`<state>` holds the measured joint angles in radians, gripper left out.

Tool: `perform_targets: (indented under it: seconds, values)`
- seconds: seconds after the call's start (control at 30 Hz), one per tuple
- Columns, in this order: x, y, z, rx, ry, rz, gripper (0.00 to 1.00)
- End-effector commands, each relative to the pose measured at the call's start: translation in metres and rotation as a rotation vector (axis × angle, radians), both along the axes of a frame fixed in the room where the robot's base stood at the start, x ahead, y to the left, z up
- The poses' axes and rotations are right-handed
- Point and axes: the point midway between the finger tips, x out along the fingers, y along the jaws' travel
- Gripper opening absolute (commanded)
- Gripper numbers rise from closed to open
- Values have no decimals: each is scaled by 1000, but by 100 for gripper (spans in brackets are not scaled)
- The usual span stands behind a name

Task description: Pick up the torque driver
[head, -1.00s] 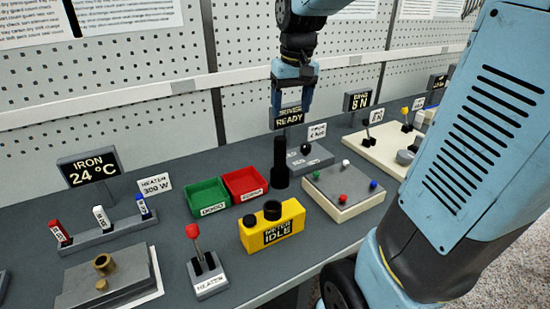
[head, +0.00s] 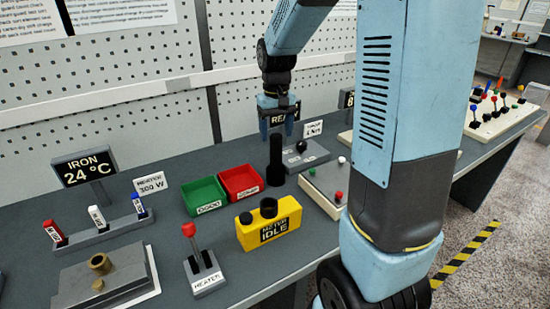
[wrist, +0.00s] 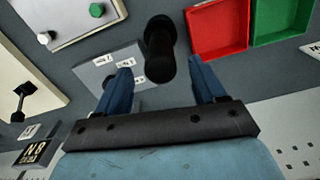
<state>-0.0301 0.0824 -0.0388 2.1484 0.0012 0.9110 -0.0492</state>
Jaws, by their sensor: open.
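The torque driver appears to be the black cylinder (head: 275,162) standing upright on the bench, right of the red bin. The wrist view shows it from above, a dark shaft (wrist: 159,48) near the top centre. My gripper (head: 278,136) is open and empty, pointing down at the driver's top in the head view. In the wrist view my gripper's blue fingertips (wrist: 161,66) lie left and right of the driver's near end, with gaps on both sides. I cannot tell whether the fingertips are below its top.
A red bin (head: 260,193) and a green bin (head: 184,196) stand left of the driver. A yellow meter box (head: 286,232) stands in front of it. A grey block with a lever (head: 318,160) is close on its right. A sign behind is partly hidden by my gripper.

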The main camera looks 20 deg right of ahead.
Motion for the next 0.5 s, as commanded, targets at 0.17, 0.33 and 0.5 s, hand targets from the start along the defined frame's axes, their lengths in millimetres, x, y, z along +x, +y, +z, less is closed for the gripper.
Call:
perform_targets:
  seconds: [0.17,0.33,0.5]
  values:
    - [0,0,-13,0,1,0,70]
    - [-1,0,-26,0,2,0,70]
    - [-1,0,-50,0,3,-1,70]
